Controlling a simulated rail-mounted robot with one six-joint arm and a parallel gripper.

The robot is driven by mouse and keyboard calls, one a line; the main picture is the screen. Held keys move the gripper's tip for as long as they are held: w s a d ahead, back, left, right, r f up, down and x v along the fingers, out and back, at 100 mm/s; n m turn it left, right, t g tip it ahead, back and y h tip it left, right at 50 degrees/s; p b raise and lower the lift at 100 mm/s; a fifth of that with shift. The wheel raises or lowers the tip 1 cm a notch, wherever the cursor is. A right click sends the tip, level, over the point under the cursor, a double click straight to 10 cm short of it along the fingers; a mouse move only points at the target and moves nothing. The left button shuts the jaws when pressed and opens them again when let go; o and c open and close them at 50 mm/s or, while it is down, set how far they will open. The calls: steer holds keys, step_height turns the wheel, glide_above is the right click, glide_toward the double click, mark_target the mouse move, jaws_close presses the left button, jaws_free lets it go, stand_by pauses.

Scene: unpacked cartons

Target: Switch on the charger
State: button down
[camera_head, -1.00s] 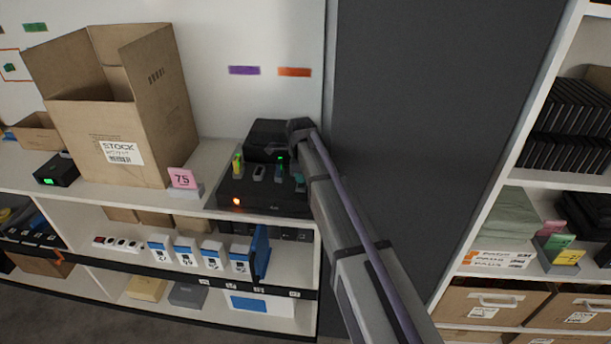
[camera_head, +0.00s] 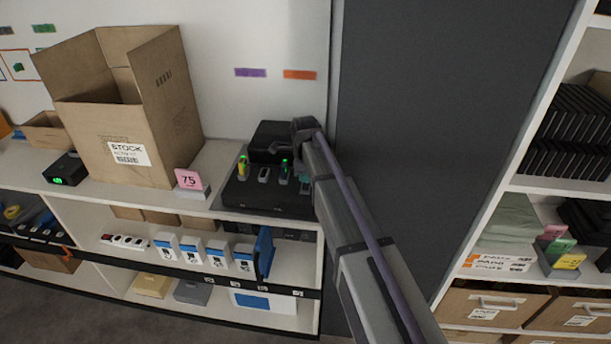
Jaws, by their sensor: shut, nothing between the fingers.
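The charger (camera_head: 262,199) is a black box on the white counter, with a taller black block at its back. Several small units stand in its top. A yellow-green one (camera_head: 243,167) at the left has a green light at its top. A grey one (camera_head: 264,174) stands beside it. A darker one (camera_head: 285,172) to the right also has a green light. No orange light shows on the charger's front. My gripper (camera_head: 284,148) is shut and empty above the charger's back right part. Its fingers are dark against the black block, and my arm hides the charger's right end.
A pink "75" sign (camera_head: 190,181) stands left of the charger. A large open carton (camera_head: 125,118) is further left, near a small black device with a green display (camera_head: 67,170). A dark grey panel (camera_head: 420,110) rises to the right.

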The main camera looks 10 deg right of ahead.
step_height(320, 180, up, 12)
steer(key=s+p, duration=0.1)
steer(key=p, duration=0.9)
steer(key=shift+s+a, duration=0.2)
steer(key=shift+f, duration=0.15)
